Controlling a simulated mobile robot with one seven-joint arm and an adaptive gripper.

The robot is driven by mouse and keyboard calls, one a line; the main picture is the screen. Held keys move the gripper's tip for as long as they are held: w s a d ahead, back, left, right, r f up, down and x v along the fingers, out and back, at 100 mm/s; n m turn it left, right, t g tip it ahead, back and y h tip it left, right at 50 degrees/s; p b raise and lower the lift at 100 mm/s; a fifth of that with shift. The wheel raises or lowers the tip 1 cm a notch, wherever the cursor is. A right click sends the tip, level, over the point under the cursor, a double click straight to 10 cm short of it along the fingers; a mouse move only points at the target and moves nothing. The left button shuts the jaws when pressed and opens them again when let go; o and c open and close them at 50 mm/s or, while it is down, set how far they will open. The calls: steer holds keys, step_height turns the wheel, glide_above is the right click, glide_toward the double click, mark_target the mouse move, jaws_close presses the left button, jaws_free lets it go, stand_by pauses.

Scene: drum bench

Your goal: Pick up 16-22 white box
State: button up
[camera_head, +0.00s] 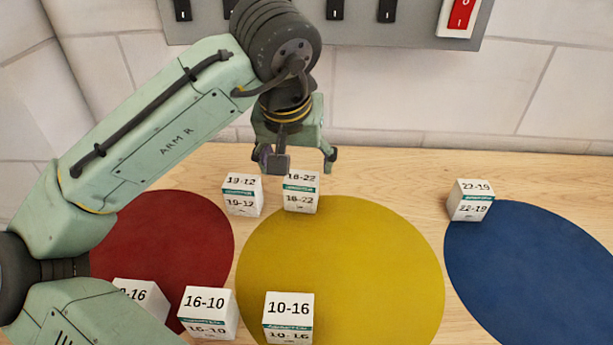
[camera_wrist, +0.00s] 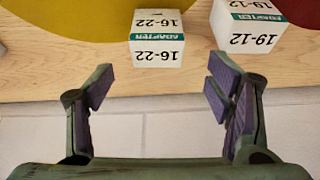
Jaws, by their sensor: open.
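The 16-22 white box (camera_head: 301,193) stands upright on the wooden bench at the back edge of the yellow disc. It has a teal band marked ADAPTER and also shows upside down in the wrist view (camera_wrist: 157,38), at the top centre. My gripper (camera_head: 303,163) is open and empty, just above and behind this box in the head view. In the wrist view my gripper (camera_wrist: 158,90) has its two fingers spread wide, with the box beyond the fingertips and roughly between their lines. The fingers look clear of the box.
The similar 19-12 box (camera_head: 242,194) stands close to the left, with a narrow gap. Boxes 16-10 (camera_head: 207,314), 10-16 (camera_head: 289,318) and one partly hidden (camera_head: 143,298) stand in front. Box 22-19 (camera_head: 470,200) is far right. A tiled wall (camera_head: 400,105) rises behind.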

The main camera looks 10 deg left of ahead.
mark_target(299, 178)
steer(key=x, duration=0.3)
steer(key=shift+f, duration=0.4)
steer(key=shift+p+x, duration=0.85)
steer(key=shift+x, duration=2.1)
steer(key=shift+d, duration=0.2)
steer(key=shift+c, duration=0.5)
steer(key=c, duration=1.2)
